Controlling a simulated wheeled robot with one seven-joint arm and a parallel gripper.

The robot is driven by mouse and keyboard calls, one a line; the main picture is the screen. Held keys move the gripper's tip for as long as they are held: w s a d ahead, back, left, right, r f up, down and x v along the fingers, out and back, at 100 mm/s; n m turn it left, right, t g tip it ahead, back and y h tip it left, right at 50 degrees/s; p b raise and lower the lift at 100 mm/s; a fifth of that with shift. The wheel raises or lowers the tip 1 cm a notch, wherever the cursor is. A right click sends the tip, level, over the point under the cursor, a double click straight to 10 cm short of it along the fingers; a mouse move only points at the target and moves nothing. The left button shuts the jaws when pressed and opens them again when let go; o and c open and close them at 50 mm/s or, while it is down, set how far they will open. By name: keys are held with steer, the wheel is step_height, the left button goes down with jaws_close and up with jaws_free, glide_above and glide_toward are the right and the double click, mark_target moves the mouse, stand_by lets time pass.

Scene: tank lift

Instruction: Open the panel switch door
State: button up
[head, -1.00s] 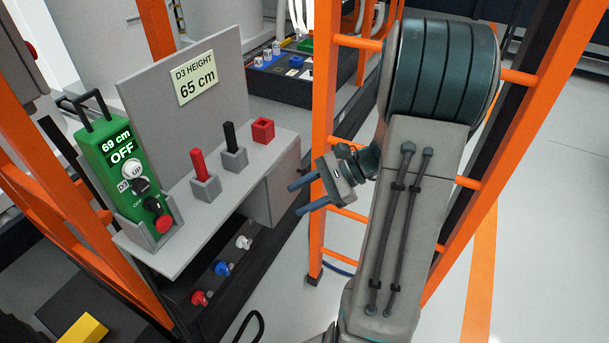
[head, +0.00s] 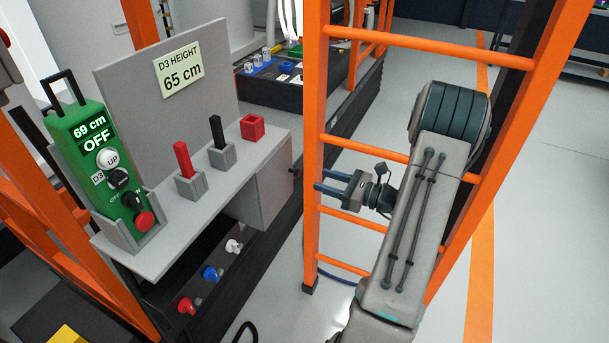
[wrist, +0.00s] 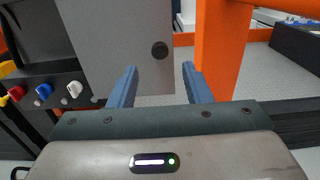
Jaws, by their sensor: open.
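The panel switch door looks like the grey front (head: 277,188) of a box under the right end of the grey shelf, and it appears shut. A round dark knob (head: 293,171) sticks out near its right edge. In the wrist view the door is a grey plate (wrist: 115,45) and its knob (wrist: 160,49) shows just beyond and between the fingertips. My gripper (head: 319,181) is open and empty, its blue fingers pointing left towards the knob, with a gap between. In the wrist view the gripper (wrist: 158,70) frames the lower edge of the door. The box's inside is hidden.
An orange ladder frame (head: 312,130) stands close beside my arm, its post right of the door. The shelf (head: 165,240) carries a green control box (head: 95,150) reading 69 cm OFF and red and black levers. Red, blue and white connectors (head: 210,273) sit below.

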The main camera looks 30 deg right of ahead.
mark_target(299, 172)
steer(key=x, duration=0.7)
jaws_close()
